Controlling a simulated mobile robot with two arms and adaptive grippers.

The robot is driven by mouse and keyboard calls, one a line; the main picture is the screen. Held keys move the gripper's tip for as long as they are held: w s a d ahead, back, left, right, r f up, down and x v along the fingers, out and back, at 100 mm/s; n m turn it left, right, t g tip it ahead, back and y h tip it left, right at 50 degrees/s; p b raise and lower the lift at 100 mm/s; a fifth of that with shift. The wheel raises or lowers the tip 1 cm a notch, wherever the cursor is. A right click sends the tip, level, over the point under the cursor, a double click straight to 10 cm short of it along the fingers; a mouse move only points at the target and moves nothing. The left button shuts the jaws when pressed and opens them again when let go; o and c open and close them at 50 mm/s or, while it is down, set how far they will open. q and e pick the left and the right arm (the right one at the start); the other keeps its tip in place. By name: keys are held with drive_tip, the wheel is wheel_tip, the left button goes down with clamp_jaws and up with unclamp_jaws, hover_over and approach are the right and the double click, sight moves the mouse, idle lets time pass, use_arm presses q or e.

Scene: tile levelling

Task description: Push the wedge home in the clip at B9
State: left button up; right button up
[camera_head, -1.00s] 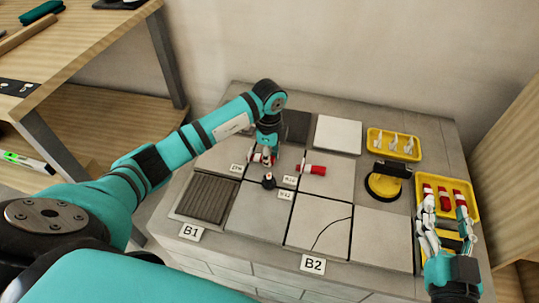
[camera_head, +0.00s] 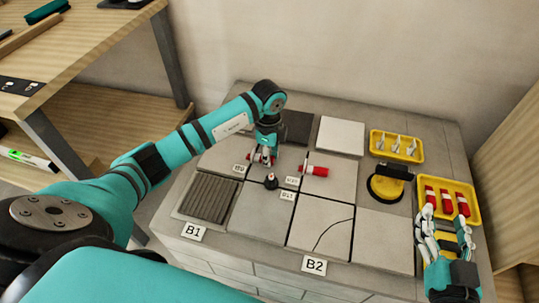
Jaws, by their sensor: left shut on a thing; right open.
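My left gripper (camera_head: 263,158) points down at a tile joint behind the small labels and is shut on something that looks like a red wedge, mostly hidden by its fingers. The label beside it (camera_head: 239,169) is too small to read for certain. Another red wedge (camera_head: 315,171) lies in a clip at a joint just to the right, apart from the gripper. My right gripper (camera_head: 437,226) is open and empty, in front of the yellow tray of red wedges (camera_head: 474,214).
A yellow tray of white clips (camera_head: 419,157) and a black and yellow suction lifter (camera_head: 388,184) are at the right. A white tile (camera_head: 341,136) lies at the back. A cracked tile (camera_head: 321,233) is by the B2 sign (camera_head: 314,265); a ribbed plate (camera_head: 208,200) is by B1 (camera_head: 194,232).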

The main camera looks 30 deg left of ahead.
use_arm(q)
drive_tip(key=shift+s+a, duration=0.1)
drive_tip(key=shift+a, duration=0.5)
use_arm(e)
drive_tip(key=shift+s+d+f+g, duration=0.1)
drive_tip(key=shift+f+g, duration=0.2)
drive_tip(key=shift+f, duration=0.15)
drive_tip(key=shift+s+d+f+g, duration=0.1)
drive_tip(key=shift+f+g, duration=0.2)
drive_tip(key=shift+f, duration=0.1)
use_arm(q)
drive_tip(key=o, duration=0.9)
use_arm(e)
drive_tip(key=shift+r, duration=0.1)
use_arm(q)
drive_tip(key=shift+r, duration=0.15)
wheel_tip(320, 180, up, 12)
drive_tip(key=shift+f, duration=0.1)
